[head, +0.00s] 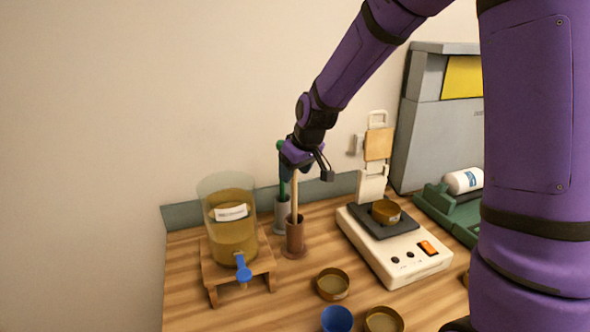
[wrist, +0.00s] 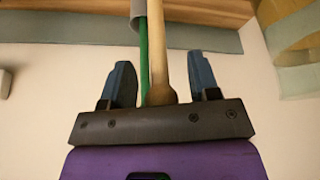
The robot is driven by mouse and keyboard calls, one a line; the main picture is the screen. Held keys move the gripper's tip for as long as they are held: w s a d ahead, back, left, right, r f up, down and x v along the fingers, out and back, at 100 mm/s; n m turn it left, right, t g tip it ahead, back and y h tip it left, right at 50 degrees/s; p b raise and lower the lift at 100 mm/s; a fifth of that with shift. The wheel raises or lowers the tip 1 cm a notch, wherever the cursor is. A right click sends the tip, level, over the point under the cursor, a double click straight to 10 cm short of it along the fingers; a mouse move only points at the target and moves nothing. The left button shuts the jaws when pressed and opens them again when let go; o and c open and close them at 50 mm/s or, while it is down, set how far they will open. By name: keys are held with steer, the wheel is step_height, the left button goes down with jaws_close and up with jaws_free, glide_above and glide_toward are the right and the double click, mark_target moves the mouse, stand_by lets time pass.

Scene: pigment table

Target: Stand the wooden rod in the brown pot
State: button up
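The wooden rod (head: 294,200) stands nearly upright, its lower end inside the brown pot (head: 295,238) on the table. My gripper (head: 294,184) is around the rod's upper end, pointing down. In the wrist view, the rod (wrist: 175,50) runs between the two fingers of my gripper (wrist: 160,78), with a gap on each side, so the gripper is open. The rod's thicker end is close to the palm. The rod's bottom is hidden inside the pot. The brown pot is not clearly visible in the wrist view.
A green rod (head: 282,182) stands in a grey pot (head: 282,214) just behind the brown pot. A glass dispenser (head: 233,235) on a wooden stand is at the left. A white hot plate (head: 395,246) is at the right. Small bowls (head: 332,284) sit in front.

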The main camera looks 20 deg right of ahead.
steer(key=v, duration=1.1)
steer(key=s+d+r+m, duration=0.1)
steer(key=s+r, duration=0.1)
steer(key=s, duration=0.7)
steer(key=s+d+r+m+h, duration=0.1)
steer(key=s+d+m, duration=0.1)
steer(key=s, duration=0.7)
steer(key=s+d+r+m+t, duration=0.1)
steer(key=s+d+r, duration=0.1)
steer(key=s, duration=0.8)
steer(key=shift+d+r+m+h, duration=0.15)
steer(key=shift+r+m+h, duration=0.15)
